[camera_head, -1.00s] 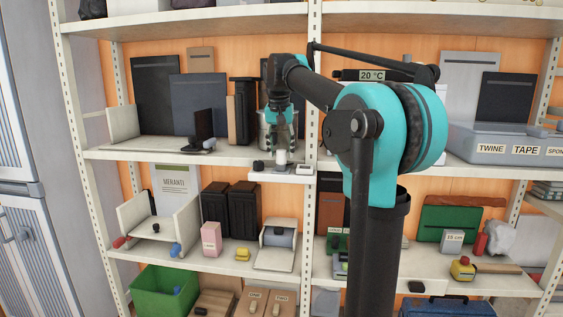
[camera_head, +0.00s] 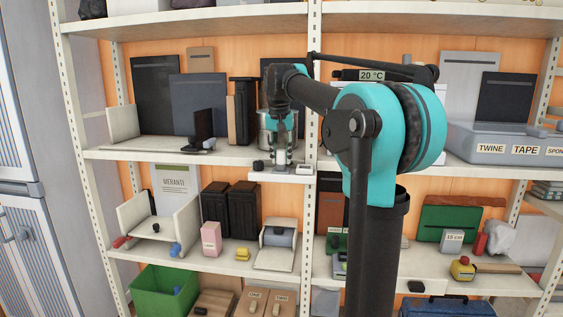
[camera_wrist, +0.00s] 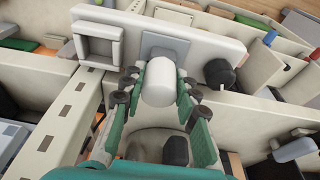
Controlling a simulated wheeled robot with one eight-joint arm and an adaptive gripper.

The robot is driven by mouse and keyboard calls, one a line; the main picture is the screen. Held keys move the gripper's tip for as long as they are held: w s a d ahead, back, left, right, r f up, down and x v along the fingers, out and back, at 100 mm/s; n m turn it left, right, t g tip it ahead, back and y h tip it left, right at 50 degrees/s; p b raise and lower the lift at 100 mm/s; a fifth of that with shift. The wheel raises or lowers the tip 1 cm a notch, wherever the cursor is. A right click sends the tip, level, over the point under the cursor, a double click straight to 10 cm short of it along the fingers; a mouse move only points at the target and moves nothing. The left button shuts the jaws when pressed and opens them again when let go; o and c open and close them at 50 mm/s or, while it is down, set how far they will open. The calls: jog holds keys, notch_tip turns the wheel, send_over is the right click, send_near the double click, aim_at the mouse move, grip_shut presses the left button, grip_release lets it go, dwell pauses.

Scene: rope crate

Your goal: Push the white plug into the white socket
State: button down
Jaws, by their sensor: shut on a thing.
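The white plug (camera_wrist: 158,82) is a pale rounded cylinder between the green fingers of my gripper (camera_wrist: 155,98) in the wrist view. My gripper is shut on it. A grey plate (camera_wrist: 165,44) shows on the white board (camera_wrist: 200,42) just beyond the plug; whether the plug touches it I cannot tell. A white square frame with a recessed middle (camera_wrist: 98,45), possibly the socket, is on the board to the left of the plug. In the head view my gripper (camera_head: 282,160) points down at the small board (camera_head: 282,177) on the shelf; the plug is mostly hidden there.
A black knob (camera_wrist: 219,73) stands on the board close to the right of the plug. A metal pot (camera_head: 266,127) is behind my gripper in the head view. A shelf upright (camera_head: 312,110) is close to its right. Open shelf lies to the left.

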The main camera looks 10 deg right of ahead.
aim_at(281, 150)
jog(key=shift+w+v, duration=0.25)
jog(key=shift+v, duration=0.75)
jog(key=shift+w+v, duration=0.2)
jog(key=shift+v, duration=0.6)
jog(key=shift+w+v, duration=0.15)
jog(key=shift+v, duration=0.7)
jog(key=shift+w+v, duration=0.2)
jog(key=shift+v, duration=0.6)
jog(key=shift+d+r, duration=0.15)
jog(key=shift+d, duration=0.1)
